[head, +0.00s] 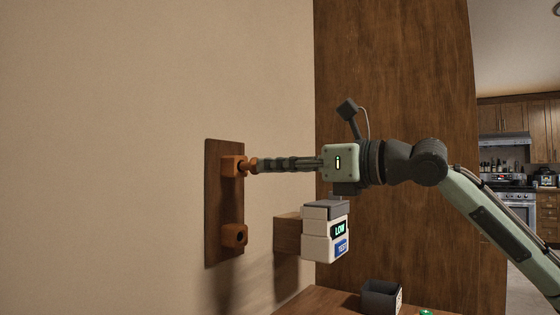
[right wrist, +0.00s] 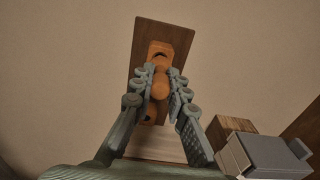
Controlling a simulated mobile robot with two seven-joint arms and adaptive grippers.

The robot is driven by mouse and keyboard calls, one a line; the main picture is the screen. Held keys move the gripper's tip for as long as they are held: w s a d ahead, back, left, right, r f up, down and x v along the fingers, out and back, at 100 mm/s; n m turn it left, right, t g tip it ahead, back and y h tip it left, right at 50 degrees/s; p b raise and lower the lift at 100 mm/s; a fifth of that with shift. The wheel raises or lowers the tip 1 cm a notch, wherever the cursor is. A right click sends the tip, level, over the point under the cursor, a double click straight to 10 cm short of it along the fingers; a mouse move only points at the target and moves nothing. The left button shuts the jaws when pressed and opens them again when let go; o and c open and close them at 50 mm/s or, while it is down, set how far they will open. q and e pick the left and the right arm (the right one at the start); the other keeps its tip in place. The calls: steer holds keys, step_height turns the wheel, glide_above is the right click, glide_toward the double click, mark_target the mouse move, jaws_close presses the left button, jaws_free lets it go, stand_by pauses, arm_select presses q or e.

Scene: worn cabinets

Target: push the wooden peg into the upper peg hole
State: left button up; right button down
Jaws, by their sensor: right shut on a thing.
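A dark wooden board (head: 223,205) is mounted on the wall with two orange-brown blocks, an upper block (head: 230,167) and a lower block (head: 232,236). The lower block shows a dark, empty round hole. The wooden peg (head: 247,165) lies level at the front of the upper block; I cannot tell how far it is in the hole. My right gripper (head: 257,165) comes from the right and is shut on the peg's outer end. In the right wrist view, the peg's rounded end (right wrist: 160,88) shows between the right fingers (right wrist: 161,84). My left gripper is not in view.
A white device (head: 325,246) with a "LOW" display sits on a wooden wall block (head: 287,234), below my right gripper. A dark open box (head: 380,296) stands on the wooden surface (head: 335,301) below. A tall wooden panel (head: 395,90) stands behind my arm.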

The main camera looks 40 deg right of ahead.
steer(key=shift+p+x, duration=1.1)
steer(key=shift+x, duration=0.25)
steer(key=c, duration=1.4)
jaws_free()
steer(key=shift+v, duration=1.5)
steer(key=v, duration=0.9)
steer(key=shift+a, duration=0.1)
